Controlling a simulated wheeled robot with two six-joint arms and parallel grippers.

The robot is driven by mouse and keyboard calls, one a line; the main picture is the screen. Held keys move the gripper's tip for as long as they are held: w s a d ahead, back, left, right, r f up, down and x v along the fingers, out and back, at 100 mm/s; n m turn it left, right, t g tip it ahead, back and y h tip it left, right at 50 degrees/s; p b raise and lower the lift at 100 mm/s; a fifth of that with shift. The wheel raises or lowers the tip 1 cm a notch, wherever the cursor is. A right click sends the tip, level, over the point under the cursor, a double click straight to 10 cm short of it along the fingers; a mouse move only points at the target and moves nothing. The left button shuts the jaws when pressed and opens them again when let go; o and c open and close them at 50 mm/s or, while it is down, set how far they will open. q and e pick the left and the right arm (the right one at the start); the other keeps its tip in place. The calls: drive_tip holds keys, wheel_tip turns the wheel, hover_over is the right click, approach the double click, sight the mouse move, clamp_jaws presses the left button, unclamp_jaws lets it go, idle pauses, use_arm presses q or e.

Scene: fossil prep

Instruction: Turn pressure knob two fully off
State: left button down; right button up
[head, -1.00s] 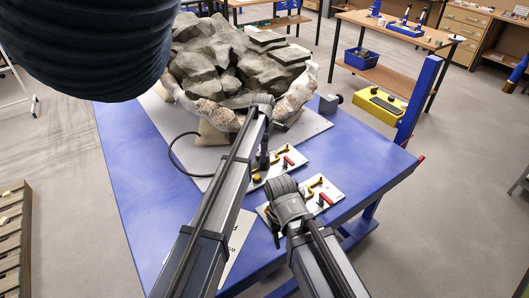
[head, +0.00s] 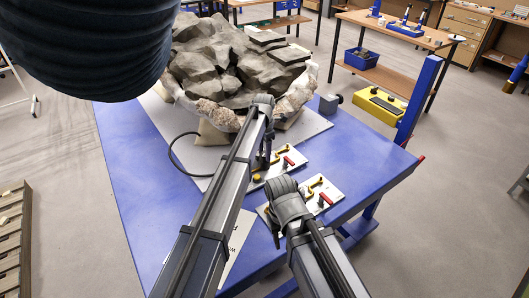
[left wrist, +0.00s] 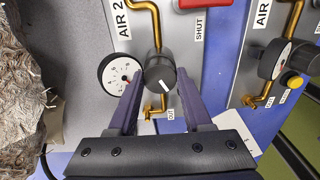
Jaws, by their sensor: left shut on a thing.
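The knob on the AIR 2 panel (left wrist: 130,35) is a dark round knob (left wrist: 158,70) with a white mark toward its lower right side in the left wrist view. My left gripper (left wrist: 161,85) has a finger on each side of it and is shut on it. A round white gauge (left wrist: 119,75) sits just left of the knob; its reading is too small to tell. In the head view my left gripper (head: 266,158) is at the farther panel (head: 294,157). My right arm's end (head: 288,205) is beside the nearer panel (head: 334,187); its fingertips cannot be made out.
A red SHUT handle (left wrist: 205,3) is above the knob and brass pipes run beside it. A second AIR panel (left wrist: 253,45) with its own knob and yellow button is to the right. A heap of grey rock (head: 230,65) fills the far part of the blue table (head: 130,180).

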use_arm(q)
drive_tip(key=shift+n, duration=0.3)
drive_tip(key=shift+c, duration=1.6)
unclamp_jaws()
